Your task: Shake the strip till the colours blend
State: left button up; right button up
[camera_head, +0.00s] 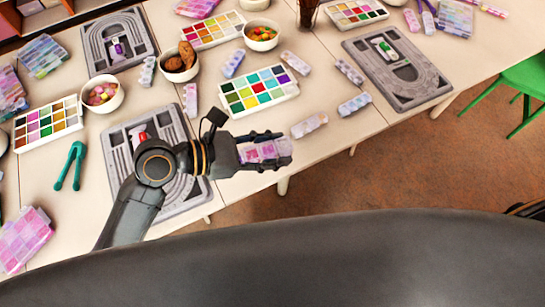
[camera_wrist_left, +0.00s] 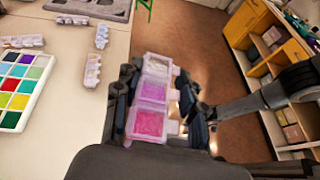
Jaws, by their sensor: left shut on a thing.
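My left gripper (camera_head: 265,151) is shut on a small clear strip (camera_head: 262,152) of bead compartments, near the front edge of the table. In the left wrist view my left gripper (camera_wrist_left: 155,100) has its fingers on both sides of the strip (camera_wrist_left: 152,92). Its visible compartments hold bright pink beads nearest, purple-pink beads in the middle and pale whitish beads at the far end. The lids look closed. The colours sit in separate compartments. My right gripper is not in either view.
The table holds grey bead boards (camera_head: 396,65), a bead palette (camera_head: 258,91), bowls (camera_head: 262,36), green pliers (camera_head: 70,166) and several loose strips (camera_head: 309,125). A green chair (camera_head: 525,80) stands at the right. In the left wrist view, a shelf unit (camera_wrist_left: 262,60) stands across the brown floor.

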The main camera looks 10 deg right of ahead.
pick_arm(q)
notch_tip(320, 180, down, 6)
notch_tip(320, 180, up, 6)
jog(key=shift+r, duration=0.1)
notch_tip(320, 180, down, 6)
jog(key=shift+s+r, duration=0.1)
jog(key=shift+r, duration=0.1)
